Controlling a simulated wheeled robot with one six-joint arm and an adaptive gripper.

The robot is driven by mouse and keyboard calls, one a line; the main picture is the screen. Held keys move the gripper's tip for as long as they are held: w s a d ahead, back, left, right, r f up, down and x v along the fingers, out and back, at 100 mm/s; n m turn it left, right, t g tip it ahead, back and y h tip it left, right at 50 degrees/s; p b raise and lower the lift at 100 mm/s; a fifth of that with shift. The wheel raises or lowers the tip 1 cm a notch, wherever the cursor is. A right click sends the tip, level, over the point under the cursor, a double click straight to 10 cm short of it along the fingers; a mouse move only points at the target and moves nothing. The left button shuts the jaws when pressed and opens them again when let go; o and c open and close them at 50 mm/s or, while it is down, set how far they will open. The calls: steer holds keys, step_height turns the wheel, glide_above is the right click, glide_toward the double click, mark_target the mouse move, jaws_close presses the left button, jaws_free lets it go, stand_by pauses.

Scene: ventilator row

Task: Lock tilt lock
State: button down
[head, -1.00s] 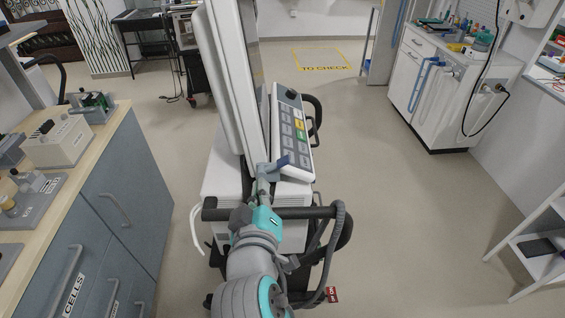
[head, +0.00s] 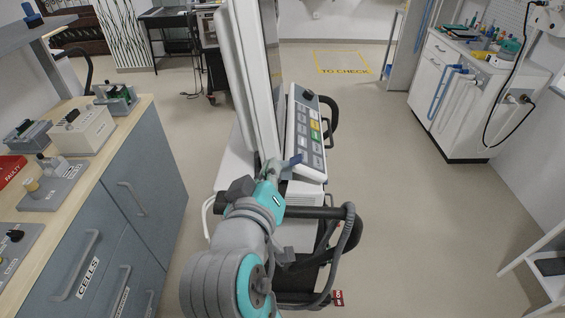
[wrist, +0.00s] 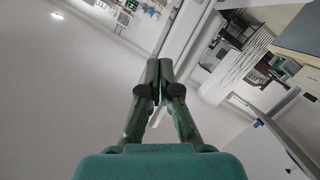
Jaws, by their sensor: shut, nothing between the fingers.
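The ventilator's tall white screen (head: 247,80) stands seen nearly edge-on in the head view. A small blue lever (head: 293,160) shows at its lower right, beside the keypad panel (head: 308,130); I cannot tell for sure that this is the tilt lock. My gripper (head: 268,168) is at the screen's lower edge, just left of the blue lever. Whether it touches the lever or the mount is not clear. In the wrist view my gripper (wrist: 158,65) has its dark green fingers together, with nothing held. The lever is not clearly seen there.
A black push handle (head: 325,212) and a hose (head: 346,240) are close to my arm. A bench with blue-grey drawers (head: 130,200) stands at left, a white cabinet (head: 470,110) at right. The floor right of the ventilator is clear.

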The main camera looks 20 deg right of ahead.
glide_above(291, 159)
steer(key=s+a, duration=0.2)
steer(key=a, duration=0.1)
steer(key=f, duration=0.2)
steer(key=shift+s+d+f, duration=0.1)
steer(key=shift+d+f, duration=0.45)
steer(key=shift+f, duration=0.3)
steer(key=shift+d+f, duration=0.5)
steer(key=shift+f, duration=0.3)
steer(key=shift+d, duration=0.1)
